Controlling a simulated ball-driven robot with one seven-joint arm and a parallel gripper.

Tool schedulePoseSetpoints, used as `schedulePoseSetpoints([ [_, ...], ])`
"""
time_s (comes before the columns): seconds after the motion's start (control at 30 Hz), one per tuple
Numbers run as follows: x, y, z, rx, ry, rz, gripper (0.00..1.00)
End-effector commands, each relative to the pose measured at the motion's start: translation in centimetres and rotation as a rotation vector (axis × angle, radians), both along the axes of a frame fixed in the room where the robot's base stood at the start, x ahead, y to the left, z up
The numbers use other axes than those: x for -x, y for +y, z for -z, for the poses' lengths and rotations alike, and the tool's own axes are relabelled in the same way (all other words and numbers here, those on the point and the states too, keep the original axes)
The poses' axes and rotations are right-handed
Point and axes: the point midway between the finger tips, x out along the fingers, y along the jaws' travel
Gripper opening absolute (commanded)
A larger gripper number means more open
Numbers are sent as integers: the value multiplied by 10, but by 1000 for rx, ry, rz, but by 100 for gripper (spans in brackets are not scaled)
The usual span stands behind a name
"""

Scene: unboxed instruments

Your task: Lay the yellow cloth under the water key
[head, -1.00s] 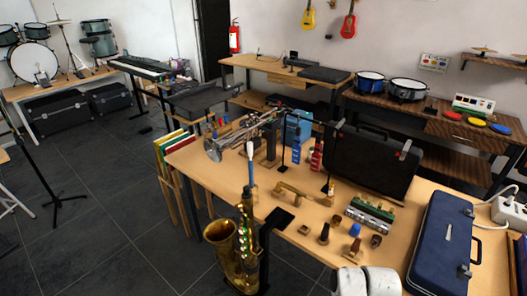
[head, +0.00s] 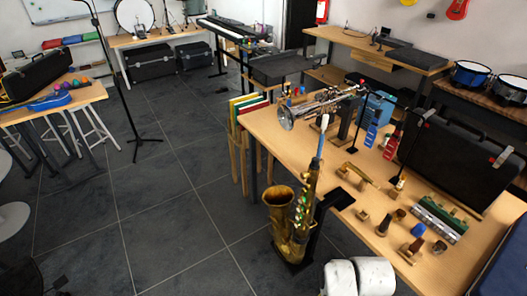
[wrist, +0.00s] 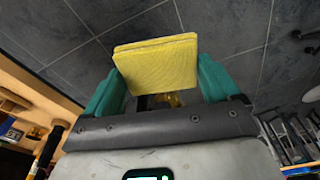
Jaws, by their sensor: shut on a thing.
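The yellow cloth (wrist: 158,65) is a folded, thick square pad in the wrist view. My gripper (wrist: 160,78) is shut on it, with a teal finger at each side, and holds it above the dark tiled floor. Neither the cloth nor the gripper can be made out in the head view. A silver trumpet (head: 302,110) lies on a stand at the far end of the wooden table, its bell facing left. The water key is too small to make out on it.
A brass saxophone (head: 286,228) stands before the wooden table (head: 335,165). Small parts, a harmonica-like bar (head: 437,218) and a black case (head: 462,165) crowd the table's right part. A microphone stand (head: 133,125) stands left; the floor between is clear.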

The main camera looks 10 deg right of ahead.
Motion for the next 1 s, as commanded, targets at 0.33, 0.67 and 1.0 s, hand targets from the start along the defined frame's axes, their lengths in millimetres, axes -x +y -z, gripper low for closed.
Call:
schedulePoseSetpoints([
  [0.33, -17, 23, -9, 1, 1, 68, 56],
  [0.67, -38, 49, -24, -1, 0, 143, 56],
  [1.0, -44, 57, -29, -1, -1, 164, 56],
])
